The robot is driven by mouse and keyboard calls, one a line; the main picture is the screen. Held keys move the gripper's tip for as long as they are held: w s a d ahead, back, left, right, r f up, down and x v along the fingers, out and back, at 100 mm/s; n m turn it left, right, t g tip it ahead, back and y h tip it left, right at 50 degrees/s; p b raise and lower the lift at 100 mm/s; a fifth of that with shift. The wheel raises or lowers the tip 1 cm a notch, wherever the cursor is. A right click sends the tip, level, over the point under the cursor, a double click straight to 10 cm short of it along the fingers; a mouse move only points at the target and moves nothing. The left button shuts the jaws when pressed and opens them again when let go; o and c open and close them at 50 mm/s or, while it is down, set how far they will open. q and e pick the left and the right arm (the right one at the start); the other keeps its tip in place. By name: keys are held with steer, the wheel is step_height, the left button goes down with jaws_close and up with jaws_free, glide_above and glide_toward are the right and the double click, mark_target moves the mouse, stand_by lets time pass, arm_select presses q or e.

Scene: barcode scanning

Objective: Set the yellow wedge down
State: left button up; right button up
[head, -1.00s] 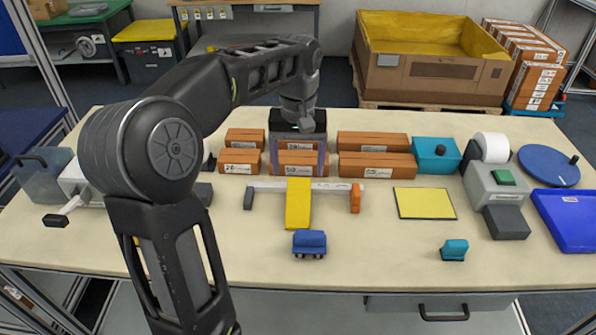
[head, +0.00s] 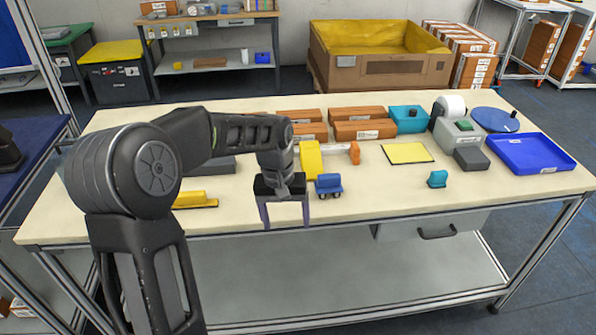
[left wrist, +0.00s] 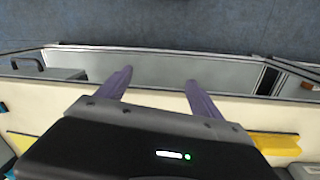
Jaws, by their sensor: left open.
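A yellow piece with a flat base and raised block (head: 195,201) lies on the left of the table in the head view, beside my arm. A yellow sloped strip (head: 311,160) rests near the white bar with the orange end. I cannot tell for sure which is the wedge. My left gripper (head: 286,226) is open and empty, fingers down, over the table's front edge, between the two yellow pieces and left of the blue wheeled block (head: 328,185). In the left wrist view the open fingers (left wrist: 159,76) hold nothing. My right gripper is out of view.
The table (head: 370,200) also holds orange-brown boxes (head: 362,130), a flat yellow pad (head: 408,153), a small teal block (head: 437,179), a grey device (head: 455,134) and a blue tray (head: 530,152). Its front middle right is clear.

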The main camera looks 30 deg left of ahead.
arm_select(q)
steer(key=s+d+f+m+h, duration=0.1)
steer(key=s+d+f, duration=0.2)
steer(key=d+f, duration=0.6)
steer(key=s+d+f+m+h, duration=0.1)
steer(key=s+d+f+m, duration=0.15)
steer(key=d+f, duration=0.7)
steer(key=s+d+f, duration=0.3)
steer(key=s+f, duration=0.2)
steer(key=s, duration=0.3)
steer(key=s+d+f+h, duration=0.1)
steer(key=s+d+f, duration=0.3)
steer(key=s, duration=0.4)
steer(key=shift+f, duration=0.9)
steer(key=shift+w+d, duration=0.1)
steer(key=shift+c, duration=0.4)
